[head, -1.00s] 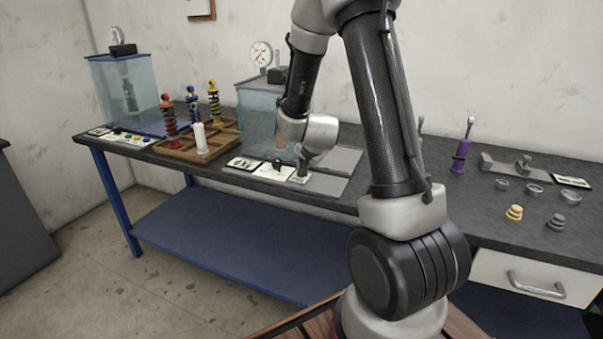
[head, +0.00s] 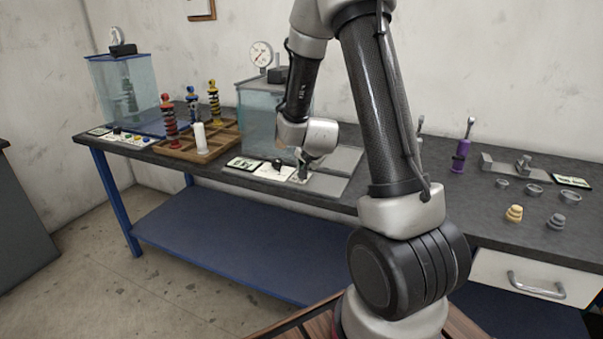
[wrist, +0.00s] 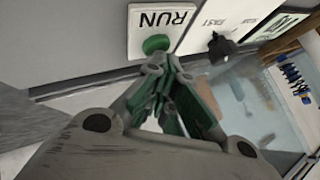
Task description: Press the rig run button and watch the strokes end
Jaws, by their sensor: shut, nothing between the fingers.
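The green run button (wrist: 156,44) sits on a white plate marked RUN (wrist: 160,22) in the wrist view. My gripper (wrist: 168,64) is shut and empty, its fingertips right at the button's near edge. I cannot tell whether they touch it or whether it is pressed down. In the head view my gripper (head: 302,174) is low over the control plates at the bench's front edge, and the button is hidden there. The rig is a clear-walled tank (head: 257,115) with a round dial gauge (head: 261,55) on top. My wrist hides part of it.
A black knob (wrist: 222,47) on a plate reading FAST is beside the run plate. A wooden tray (head: 205,152) with several coloured shocks stands left of the rig. Another tank (head: 115,85) is further left. A purple shock (head: 461,155) and small rings and weights are at right.

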